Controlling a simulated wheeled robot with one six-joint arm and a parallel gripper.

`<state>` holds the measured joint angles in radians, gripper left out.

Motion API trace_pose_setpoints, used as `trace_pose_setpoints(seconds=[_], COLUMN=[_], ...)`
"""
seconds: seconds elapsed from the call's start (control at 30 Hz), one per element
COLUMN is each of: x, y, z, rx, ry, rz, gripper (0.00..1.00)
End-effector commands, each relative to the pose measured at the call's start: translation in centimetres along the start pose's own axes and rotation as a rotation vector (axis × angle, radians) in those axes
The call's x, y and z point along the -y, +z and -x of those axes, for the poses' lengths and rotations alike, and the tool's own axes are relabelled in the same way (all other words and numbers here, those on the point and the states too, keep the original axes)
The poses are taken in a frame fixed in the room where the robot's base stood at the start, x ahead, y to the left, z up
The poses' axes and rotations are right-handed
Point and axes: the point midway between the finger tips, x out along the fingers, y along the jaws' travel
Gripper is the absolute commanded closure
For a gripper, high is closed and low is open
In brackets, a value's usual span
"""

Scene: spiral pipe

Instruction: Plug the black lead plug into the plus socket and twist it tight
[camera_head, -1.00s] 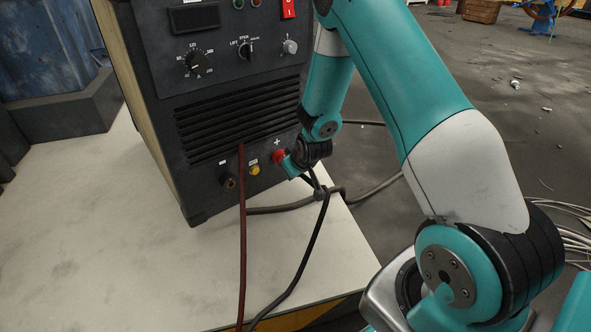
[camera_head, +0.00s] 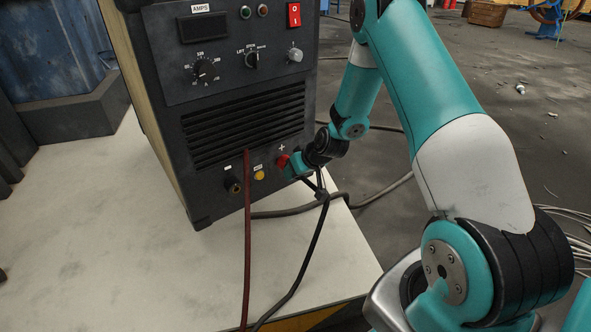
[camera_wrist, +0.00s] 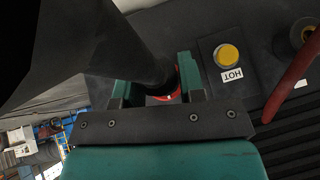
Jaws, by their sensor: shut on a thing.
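My gripper (camera_head: 291,168) is at the lower right of the welding machine's front, right at the red plus socket (camera_head: 282,161) under the "+" mark. In the wrist view my gripper (camera_wrist: 158,88) is shut on the black lead plug (camera_wrist: 150,62), which lies between its two green fingers. The red rim of the plus socket (camera_wrist: 168,97) shows just beyond the plug. The plug is at the socket, but its tip is hidden, so I cannot tell how deep it sits. The plug's black cable (camera_head: 310,250) hangs below my gripper and runs over the table edge.
The machine (camera_head: 205,205) stands on a pale table (camera_head: 120,260). A dark red lead (camera_head: 247,230) hangs before its front, near the minus socket (camera_head: 233,186). A yellow button (camera_head: 259,175) sits left of the plus socket. A grey cable (camera_head: 350,202) lies behind.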

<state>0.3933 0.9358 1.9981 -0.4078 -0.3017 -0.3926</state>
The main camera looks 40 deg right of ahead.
Motion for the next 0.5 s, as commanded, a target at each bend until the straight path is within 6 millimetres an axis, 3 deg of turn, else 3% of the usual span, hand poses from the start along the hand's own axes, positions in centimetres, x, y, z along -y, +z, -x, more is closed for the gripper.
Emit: trace_pose_setpoints(seconds=[0.3, 0.5], x=[-0.44, -0.31], y=[0.37, 0.33], z=[-0.42, -0.40], rx=[-0.003, -0.002], ry=[-0.406, -0.579], rz=[-0.299, -0.420], gripper=[0.95, 0.95])
